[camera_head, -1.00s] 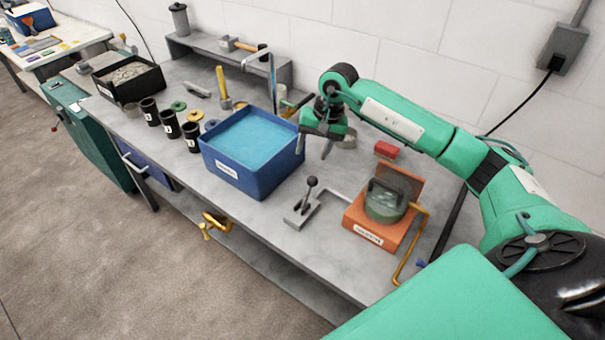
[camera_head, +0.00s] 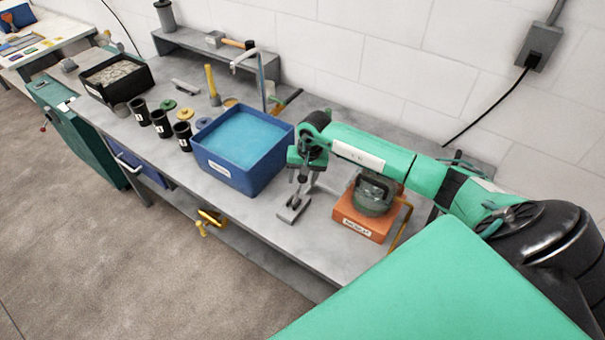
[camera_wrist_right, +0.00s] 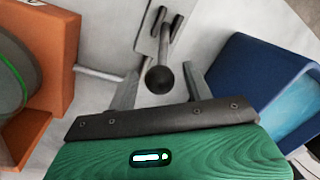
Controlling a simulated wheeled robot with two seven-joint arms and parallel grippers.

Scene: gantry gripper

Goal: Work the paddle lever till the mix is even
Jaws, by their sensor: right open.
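The paddle lever (camera_head: 293,211) stands on a small grey base on the bench, between the blue tub and the orange mixer. In the right wrist view the lever's round black knob (camera_wrist_right: 159,79) shows with its stem running up to the slotted plate. My right gripper (camera_head: 303,180) is over the lever, pointing down. In the wrist view its open fingers (camera_wrist_right: 163,76) lie on either side of the knob, with gaps on both sides. The orange mixer base (camera_head: 359,222) carries a cloudy green bowl (camera_head: 372,197), partly behind my arm. The state of the mix is unclear. My left gripper is out of view.
A blue tub (camera_head: 222,172) of light blue material stands left of my right gripper, close beside it. Black cups (camera_head: 161,124) and a black tray (camera_head: 98,92) stand farther left. A raised shelf (camera_head: 205,52) is at the wall. A brass tap (camera_head: 210,221) sticks out at the bench front.

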